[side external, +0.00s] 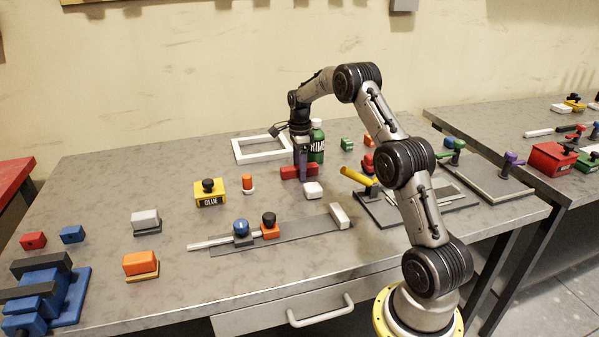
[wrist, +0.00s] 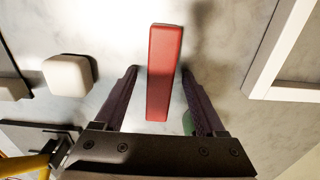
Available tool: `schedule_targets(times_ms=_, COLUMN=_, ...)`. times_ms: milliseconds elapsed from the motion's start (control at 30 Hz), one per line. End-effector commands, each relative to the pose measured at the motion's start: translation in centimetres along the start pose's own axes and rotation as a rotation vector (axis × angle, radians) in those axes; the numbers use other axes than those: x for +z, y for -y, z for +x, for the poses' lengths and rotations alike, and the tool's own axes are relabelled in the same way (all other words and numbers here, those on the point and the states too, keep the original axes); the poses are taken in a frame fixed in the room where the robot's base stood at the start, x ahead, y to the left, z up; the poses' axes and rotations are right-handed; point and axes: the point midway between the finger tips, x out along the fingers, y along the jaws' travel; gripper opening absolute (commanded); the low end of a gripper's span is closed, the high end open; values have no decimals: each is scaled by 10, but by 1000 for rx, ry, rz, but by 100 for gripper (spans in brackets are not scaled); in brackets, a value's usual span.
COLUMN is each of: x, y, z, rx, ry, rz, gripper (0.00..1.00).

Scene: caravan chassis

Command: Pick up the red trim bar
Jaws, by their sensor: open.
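The red trim bar (wrist: 164,70) lies on the grey table in the wrist view, running lengthwise between my gripper's fingers. My gripper (wrist: 162,78) is open, with one dark finger on each side of the bar and a visible gap to each. In the side view the red bar (side external: 290,172) lies near the middle of the table, and my gripper (side external: 303,178) points down over it, partly hiding it. Whether the fingertips touch the table cannot be told.
A green bottle (side external: 317,142) stands close behind my gripper. A white block (side external: 313,190) lies just in front of the bar. A white frame (side external: 258,149) lies behind left. A yellow-handled clamp (side external: 358,177) is right.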

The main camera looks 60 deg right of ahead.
Motion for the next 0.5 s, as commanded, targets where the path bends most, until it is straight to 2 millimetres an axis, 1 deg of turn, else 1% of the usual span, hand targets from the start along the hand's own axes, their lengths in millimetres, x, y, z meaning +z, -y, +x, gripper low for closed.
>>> schedule_targets(times_ms=133, x=0, y=0, z=0, rx=0, ry=0, rz=0, gripper=72)
schedule_targets(times_ms=167, x=0, y=0, z=0, rx=0, ry=0, rz=0, gripper=69)
schedule_targets(times_ms=300, x=0, y=0, z=0, rx=0, ry=0, rz=0, gripper=44)
schedule_targets(times_ms=367, x=0, y=0, z=0, rx=0, ry=0, rz=0, gripper=33)
schedule_targets(times_ms=400, x=0, y=0, z=0, rx=0, ry=0, rz=0, gripper=26)
schedule_targets(times_ms=467, x=0, y=0, z=0, rx=0, ry=0, rz=0, gripper=15)
schedule_targets(times_ms=500, x=0, y=0, z=0, rx=0, ry=0, rz=0, gripper=8)
